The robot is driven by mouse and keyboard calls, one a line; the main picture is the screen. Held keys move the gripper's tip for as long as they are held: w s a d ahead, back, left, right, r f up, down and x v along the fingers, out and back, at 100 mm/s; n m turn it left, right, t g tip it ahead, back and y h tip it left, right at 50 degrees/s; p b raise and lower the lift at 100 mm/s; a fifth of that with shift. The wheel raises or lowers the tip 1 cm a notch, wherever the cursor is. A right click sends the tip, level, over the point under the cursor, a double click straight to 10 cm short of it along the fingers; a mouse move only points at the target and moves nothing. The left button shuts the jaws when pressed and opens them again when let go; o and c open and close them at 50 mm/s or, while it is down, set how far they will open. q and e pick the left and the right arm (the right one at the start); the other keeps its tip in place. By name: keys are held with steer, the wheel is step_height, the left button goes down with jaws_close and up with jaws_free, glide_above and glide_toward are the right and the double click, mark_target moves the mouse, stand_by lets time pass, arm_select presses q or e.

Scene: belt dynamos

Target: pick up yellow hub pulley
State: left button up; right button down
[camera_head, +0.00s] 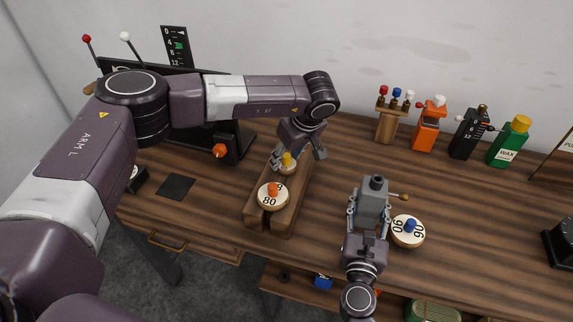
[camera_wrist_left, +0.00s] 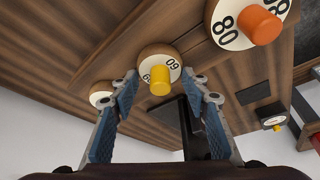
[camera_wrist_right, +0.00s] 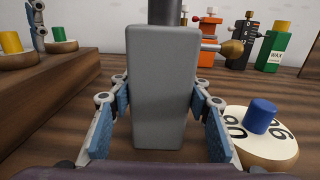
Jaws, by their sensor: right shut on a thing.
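The yellow hub pulley (camera_head: 286,168) is a pale disc with a yellow hub, resting on the wooden block (camera_head: 258,219) behind the orange hub pulley (camera_head: 272,196). My left gripper (camera_head: 298,160) is open above and around its area. In the left wrist view the yellow hub pulley (camera_wrist_left: 160,78), marked 60, shows ahead between the open fingers, apart from them. My right gripper (camera_head: 368,220) is shut on a grey block-shaped device (camera_wrist_right: 162,85) with a dark top and a brass-ended side lever. The gripper partly hides the yellow hub pulley in the head view.
A blue hub pulley (camera_head: 408,231) lies right beside the grey device. Several bottles and holders, including a green wax bottle (camera_head: 510,141) and an orange dispenser (camera_head: 426,124), stand along the back. A dark square pad (camera_head: 176,187) lies at left.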

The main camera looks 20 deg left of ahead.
arm_select(q)
steer(key=c, duration=0.7)
steer(key=shift+o, duration=0.2)
steer(key=shift+m, duration=0.3)
steer(key=r, duration=0.6)
steer(key=d+r, duration=0.1)
steer(key=r, duration=0.3)
steer(key=s+d+r+m+h, duration=0.1)
steer(key=d+r+m+h, duration=0.1)
steer(key=d+m, duration=0.3)
steer(key=s+d+r+m+h, duration=0.2)
steer(key=d+r+m, duration=0.2)
steer(key=d, duration=0.6)
steer(key=s+d+r+m+t+h, duration=0.1)
steer(key=s+d+r+m+h, duration=0.1)
steer(key=d+m, duration=0.5)
steer(key=shift+d+r+m, duration=0.2)
steer(key=shift+r+m, duration=0.25)
steer(key=shift+m, duration=0.05)
